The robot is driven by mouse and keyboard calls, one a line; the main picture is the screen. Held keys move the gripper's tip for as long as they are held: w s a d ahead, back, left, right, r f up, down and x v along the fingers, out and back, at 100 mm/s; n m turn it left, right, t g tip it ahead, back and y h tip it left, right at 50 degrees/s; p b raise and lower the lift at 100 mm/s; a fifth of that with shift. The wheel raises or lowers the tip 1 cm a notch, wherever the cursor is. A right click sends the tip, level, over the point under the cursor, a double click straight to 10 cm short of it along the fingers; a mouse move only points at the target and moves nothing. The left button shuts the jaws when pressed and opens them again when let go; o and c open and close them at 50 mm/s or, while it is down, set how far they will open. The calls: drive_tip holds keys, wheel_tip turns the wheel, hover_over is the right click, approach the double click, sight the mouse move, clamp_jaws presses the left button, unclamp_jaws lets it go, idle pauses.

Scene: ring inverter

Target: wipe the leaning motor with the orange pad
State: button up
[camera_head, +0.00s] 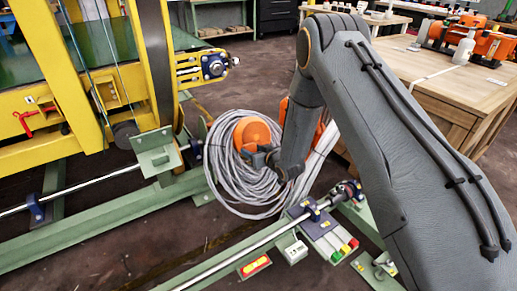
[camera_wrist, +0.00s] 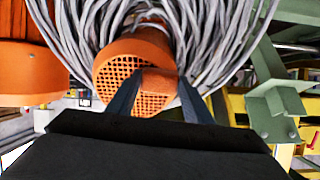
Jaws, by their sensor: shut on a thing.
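The orange motor (camera_wrist: 120,62) leans against a coil of grey cable, its round grille end facing the wrist camera. In the head view, the orange motor (camera_head: 252,132) shows as a rounded shape in front of the coil. My gripper (camera_wrist: 162,82) is shut on the small orange pad (camera_wrist: 163,88), which sits between the two dark fingers. The pad overlaps the right side of the grille; I cannot tell whether they touch. In the head view, my gripper (camera_head: 250,152) is just below the motor, and I cannot make out the pad there.
The grey cable coil (camera_head: 225,185) surrounds the motor. Another orange body (camera_wrist: 30,75) stands at the left in the wrist view. A green rail frame with a steel shaft (camera_head: 240,248) crosses the front. A yellow machine (camera_head: 65,75) is left, a wooden bench (camera_head: 445,75) right.

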drive_tip(key=shift+s+a+f, duration=0.1)
drive_tip(key=shift+s+a, duration=0.05)
drive_tip(key=shift+a, duration=0.35)
drive_tip(key=shift+s, duration=0.1)
drive_tip(key=shift+s+d+r+p, duration=0.15)
drive_tip(key=shift+s+r+p, duration=0.05)
drive_tip(key=shift+p, duration=0.2)
drive_tip(key=shift+s+d+r+p, duration=0.8)
drive_tip(key=shift+s+d+p, duration=0.2)
drive_tip(key=shift+d+p, duration=0.15)
drive_tip(key=shift+p+v, duration=0.7)
drive_tip(key=shift+v, duration=0.25)
drive_tip(key=shift+r, duration=0.1)
drive_tip(key=shift+p+v, duration=1.1)
drive_tip(key=shift+v, duration=0.4)
drive_tip(key=shift+r, duration=0.15)
